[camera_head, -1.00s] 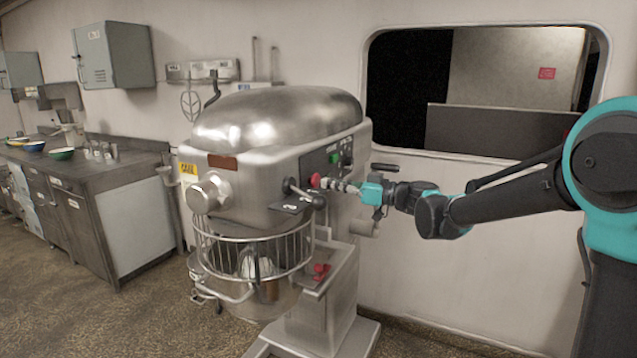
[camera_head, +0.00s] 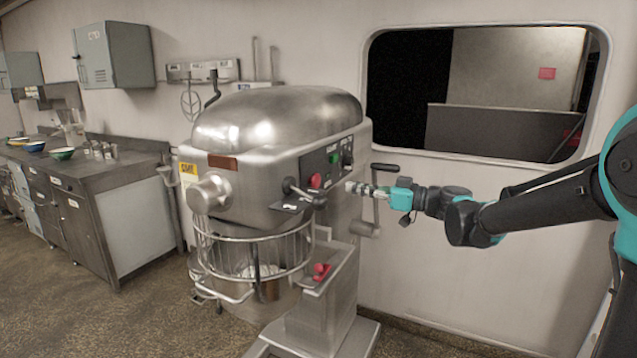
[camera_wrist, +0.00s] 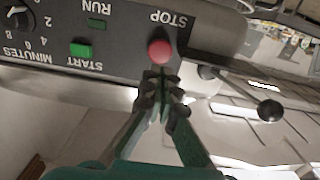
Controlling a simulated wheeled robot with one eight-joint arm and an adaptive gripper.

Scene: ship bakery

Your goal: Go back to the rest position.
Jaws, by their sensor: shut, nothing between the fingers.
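My gripper (camera_head: 352,188) is shut and empty beside the control panel of the large steel mixer (camera_head: 275,125). In the wrist view my gripper (camera_wrist: 163,82) points toward the red STOP button (camera_wrist: 160,51), with its fingertips just below the button in the picture. In the head view a gap shows between the fingertips and the red button (camera_head: 315,181). The green START button (camera_wrist: 81,50) sits to the left in the wrist view. My arm reaches in from the right side of the head view.
A black-knobbed lever (camera_wrist: 270,110) sticks out near the fingers. A crank handle (camera_head: 385,167) is by the mixer's right side. A counter (camera_head: 95,175) stands at left.

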